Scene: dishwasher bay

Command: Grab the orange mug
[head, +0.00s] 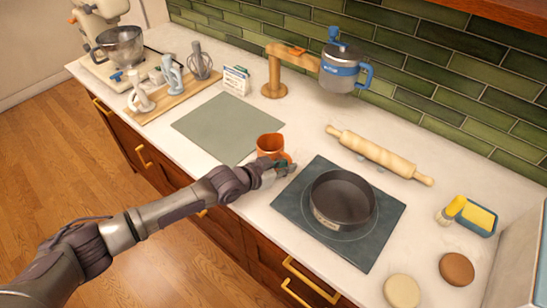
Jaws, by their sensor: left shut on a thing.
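The orange mug (269,144) stands on the white counter, between the grey-green mat and the dark cooktop. My left gripper (284,163) is at the mug's near right side and is shut on it. The fingers hide the lower right part of the mug. The mug looks upright, and I cannot tell whether it is clear of the counter. My right gripper is not in view.
A dark round pan (342,200) sits on the cooktop (378,247) right of the mug. A rolling pin (379,155) lies behind. A wooden stand (274,75) rises at the back. The grey-green mat (228,126) is bare.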

